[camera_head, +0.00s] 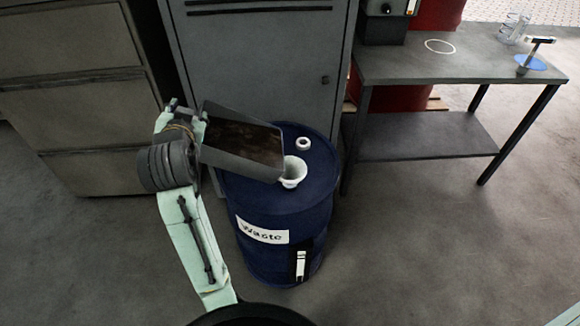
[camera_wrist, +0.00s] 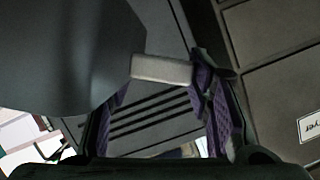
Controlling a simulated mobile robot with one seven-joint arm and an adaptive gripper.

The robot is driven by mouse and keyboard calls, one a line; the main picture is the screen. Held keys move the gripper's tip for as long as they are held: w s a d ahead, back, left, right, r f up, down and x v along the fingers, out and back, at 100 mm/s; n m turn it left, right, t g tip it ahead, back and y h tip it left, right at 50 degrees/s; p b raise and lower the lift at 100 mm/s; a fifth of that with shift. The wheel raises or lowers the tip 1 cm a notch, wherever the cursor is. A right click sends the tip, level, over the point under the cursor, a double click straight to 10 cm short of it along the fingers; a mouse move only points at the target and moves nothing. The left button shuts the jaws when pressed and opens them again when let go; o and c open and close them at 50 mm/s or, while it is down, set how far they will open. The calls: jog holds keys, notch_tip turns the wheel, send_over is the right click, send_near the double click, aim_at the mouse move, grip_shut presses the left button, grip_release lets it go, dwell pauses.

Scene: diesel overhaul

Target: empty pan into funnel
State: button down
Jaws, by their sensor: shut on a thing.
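The pan (camera_head: 240,138) is a grey rectangular tray with dark brown contents on its floor. It is tilted down toward the right, with its lower right corner beside the rim of the white funnel (camera_head: 293,172). The funnel stands on top of the blue drum labelled "Waste" (camera_head: 317,205). My gripper (camera_head: 200,125) is at the pan's left end and shut on it. In the wrist view my gripper (camera_wrist: 168,100) has its purple-padded fingers at either side of a light grey handle (camera_wrist: 161,69), and the pan's grey side (camera_wrist: 65,60) fills the upper left. I cannot tell whether anything is flowing out.
A white ring-shaped cap (camera_head: 303,144) lies on the drum top behind the funnel. A grey cabinet (camera_head: 265,60) stands behind the drum, and drawers (camera_head: 75,100) stand at left. A metal table (camera_head: 470,67) is at right. The floor right of the drum is clear.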

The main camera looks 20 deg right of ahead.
jog(key=shift+r, duration=0.1)
jog(key=shift+s+d+r+m+p, duration=0.2)
jog(key=shift+d+r+m+p, duration=0.3)
jog(key=shift+r, duration=0.45)
jog(key=shift+d+r, duration=0.1)
jog(key=shift+d, duration=0.05)
jog(key=shift+s+d+r+m+t+y+p, duration=0.25)
jog(key=shift+d+r+y+p, duration=0.25)
jog(key=shift+d+r, duration=0.25)
jog(key=shift+r, duration=0.1)
jog(key=shift+s+d+r+m+p, duration=0.15)
jog(key=shift+d+r+m+p, duration=0.25)
jog(key=shift+d+r, duration=0.35)
dwell(0.4)
